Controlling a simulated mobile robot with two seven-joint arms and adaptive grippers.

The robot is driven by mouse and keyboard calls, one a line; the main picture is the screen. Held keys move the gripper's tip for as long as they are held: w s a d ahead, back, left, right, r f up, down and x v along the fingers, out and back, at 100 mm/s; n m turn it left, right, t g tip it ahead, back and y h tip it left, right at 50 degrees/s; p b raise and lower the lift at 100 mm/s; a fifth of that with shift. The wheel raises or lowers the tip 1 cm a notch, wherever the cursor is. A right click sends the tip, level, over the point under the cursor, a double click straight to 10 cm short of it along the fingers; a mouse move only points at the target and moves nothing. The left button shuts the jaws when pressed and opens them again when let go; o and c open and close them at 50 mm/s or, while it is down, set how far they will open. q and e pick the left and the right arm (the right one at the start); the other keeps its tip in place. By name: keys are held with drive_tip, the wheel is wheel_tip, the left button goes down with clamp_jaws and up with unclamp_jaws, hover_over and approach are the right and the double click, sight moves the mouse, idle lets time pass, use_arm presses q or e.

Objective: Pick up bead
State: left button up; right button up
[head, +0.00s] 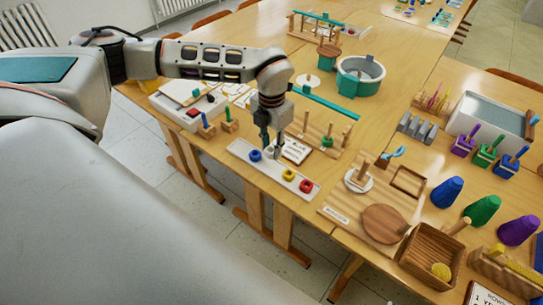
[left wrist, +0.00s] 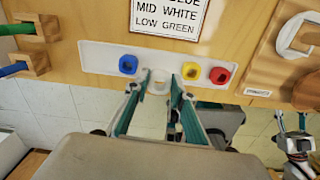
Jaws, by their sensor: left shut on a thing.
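A white tray (head: 240,150) holds a row of beads near the table's front edge. The white bead (left wrist: 158,87) is second from the left in the left wrist view, between my left gripper's fingertips. My left gripper (left wrist: 160,76) is shut on it, low over the tray; the gripper (head: 271,150) mostly hides the bead in the head view. The blue bead (head: 255,155) lies to its left. The yellow bead (head: 289,174) and the red bead (head: 306,186) lie to its right. My right gripper (left wrist: 292,120) shows small at the left wrist view's lower right, fingers apart.
A printed card (head: 296,150) lies just behind the tray. A wooden stand with pegs (head: 318,138) is behind that. A wooden board with a peg and disc (head: 345,205) stands to the right. Small wooden blocks with coloured pegs (head: 207,130) are to the left.

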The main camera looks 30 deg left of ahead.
use_arm(q)
wheel_tip(320, 180, up, 14)
idle(0.3)
drive_tip(key=shift+f, duration=0.1)
